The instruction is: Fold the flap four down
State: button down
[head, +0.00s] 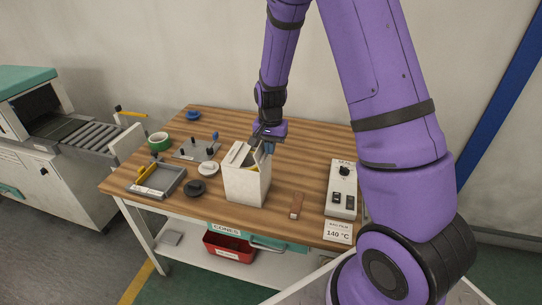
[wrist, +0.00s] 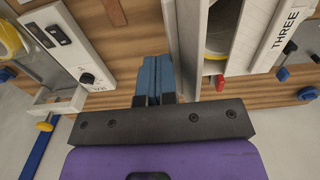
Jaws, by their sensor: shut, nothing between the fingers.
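A white open-topped box (head: 246,187) stands on the wooden table, with a yellow-and-white roll visible inside it in the wrist view (wrist: 222,30). A pale panel marked THREE (wrist: 276,42) lies along the box's right side in the wrist view. A narrow upright pale panel (wrist: 184,45) stands between my fingers and the box opening; no number shows on it, so I cannot tell whether it is flap four. My gripper (head: 267,146) is at the back right of the box top. Its blue fingers (wrist: 152,76) are together and empty, just beside that panel.
A white control unit (head: 342,188) and a brown block (head: 297,205) are right of the box. A grey tray (head: 156,181), a green roll (head: 159,141) and a grey fixture plate (head: 197,149) are to its left.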

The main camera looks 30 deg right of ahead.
jog(key=shift+w+a, duration=1.95)
jog(key=shift+r, duration=0.1)
notch_tip(320, 180, up, 7)
dwell(0.8)
dwell(0.4)
jog(key=s+r+n+t, duration=0.35)
jog(key=s+r, duration=0.95)
jog(key=r, duration=0.5)
jog(key=s+r+n+t, duration=0.1)
jog(key=s+r+n, duration=0.1)
jog(key=s, duration=0.7)
jog(key=s+r+n, duration=0.3)
jog(key=s+r, duration=0.1)
jog(key=s, duration=0.6)
jog(key=shift+s+a+t, duration=0.15)
jog(key=shift+a+t, duration=0.1)
jog(key=shift+t, duration=0.1)
